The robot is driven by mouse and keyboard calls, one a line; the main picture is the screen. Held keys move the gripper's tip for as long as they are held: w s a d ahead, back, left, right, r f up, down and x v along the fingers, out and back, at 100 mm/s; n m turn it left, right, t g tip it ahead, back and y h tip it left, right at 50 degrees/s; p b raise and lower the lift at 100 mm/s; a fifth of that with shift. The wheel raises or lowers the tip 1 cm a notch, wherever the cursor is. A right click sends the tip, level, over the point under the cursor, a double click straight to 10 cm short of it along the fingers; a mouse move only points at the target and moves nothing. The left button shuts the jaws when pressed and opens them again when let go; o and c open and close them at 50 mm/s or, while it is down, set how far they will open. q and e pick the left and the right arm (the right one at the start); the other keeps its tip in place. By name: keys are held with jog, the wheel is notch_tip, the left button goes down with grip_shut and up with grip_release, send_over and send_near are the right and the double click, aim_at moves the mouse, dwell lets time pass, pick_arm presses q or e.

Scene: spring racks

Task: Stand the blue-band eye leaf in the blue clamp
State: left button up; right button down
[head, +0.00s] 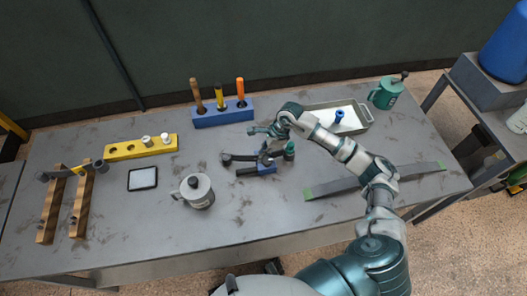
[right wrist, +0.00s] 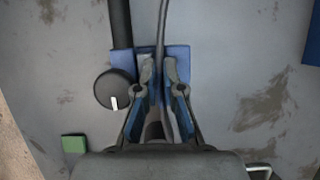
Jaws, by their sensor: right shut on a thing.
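The blue-band eye leaf (head: 240,157) is a dark strip with a round eye at its left end. My right gripper (head: 267,154) is shut on it. In the right wrist view the leaf (right wrist: 161,25) shows as a thin strip on edge between the fingers (right wrist: 161,92). The blue clamp (head: 267,169) is right below the gripper, with a dark bar reaching left. Its blue body (right wrist: 181,55) and a black knob (right wrist: 115,89) show in the wrist view. Whether the leaf is down inside the clamp is hidden by the fingers. My left gripper is out of view.
A grey green-ended leaf (head: 335,187) lies at right. A blue tool block (head: 222,116), yellow block (head: 125,151), grey mug (head: 198,190) and wooden rack (head: 49,213) occupy the left. The front middle is clear.

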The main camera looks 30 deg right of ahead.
dwell(0.4)
jog(key=c, duration=1.2)
grip_release()
jog(key=shift+o, duration=0.3)
jog(key=shift+f, duration=0.1)
jog(key=o, duration=0.7)
jog(key=shift+c, duration=0.2)
jog(key=shift+r, duration=0.2)
jog(key=shift+r+p, duration=2.15)
jog(key=shift+r, duration=1.75)
